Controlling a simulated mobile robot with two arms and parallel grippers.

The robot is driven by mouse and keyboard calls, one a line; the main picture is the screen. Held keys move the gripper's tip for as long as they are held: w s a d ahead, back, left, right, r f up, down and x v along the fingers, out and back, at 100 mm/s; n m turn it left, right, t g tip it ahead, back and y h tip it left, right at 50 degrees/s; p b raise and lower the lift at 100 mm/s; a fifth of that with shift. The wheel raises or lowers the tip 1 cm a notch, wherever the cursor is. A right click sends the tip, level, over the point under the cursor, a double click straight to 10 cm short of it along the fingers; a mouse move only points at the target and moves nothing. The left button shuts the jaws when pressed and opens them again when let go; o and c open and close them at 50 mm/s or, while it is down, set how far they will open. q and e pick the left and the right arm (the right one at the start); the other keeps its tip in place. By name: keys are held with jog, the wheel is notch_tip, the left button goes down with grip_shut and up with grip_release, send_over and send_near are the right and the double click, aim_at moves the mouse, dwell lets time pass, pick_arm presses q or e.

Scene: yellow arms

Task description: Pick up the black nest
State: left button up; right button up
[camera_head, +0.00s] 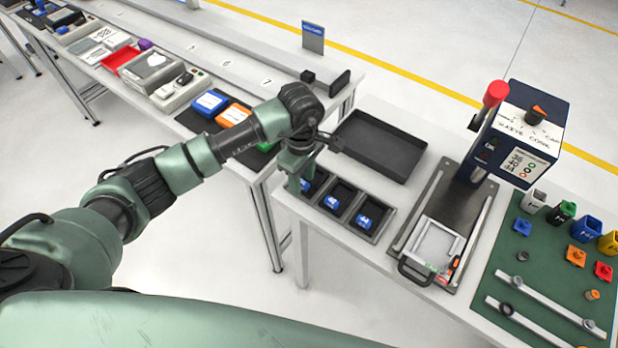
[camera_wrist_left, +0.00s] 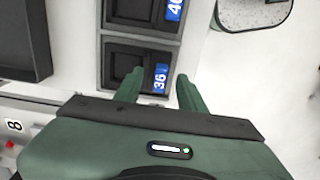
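Black nests with blue number labels sit in a grey holder (camera_head: 378,237) with a row of compartments. The middle nest (camera_head: 339,192) and right nest (camera_head: 372,209) show clearly in the head view. The left one is partly hidden by my left gripper (camera_head: 298,180). In the left wrist view, a nest labelled 36 (camera_wrist_left: 127,60) lies in the end compartment, with another nest (camera_wrist_left: 133,9) beyond it. My left gripper (camera_wrist_left: 159,80) is open, pointing down at the nest labelled 36, with nothing visible between its fingers. My right gripper is not in view.
An empty black tray (camera_head: 380,146) lies behind the holder. A press with a red-knobbed lever (camera_head: 496,92) and a plate stand to the right, then a green mat (camera_head: 540,262) with small coloured parts. A table with orange and blue boxes is at left.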

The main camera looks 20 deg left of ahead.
pick_arm(q)
grip_shut()
jog(key=shift+r, duration=0.1)
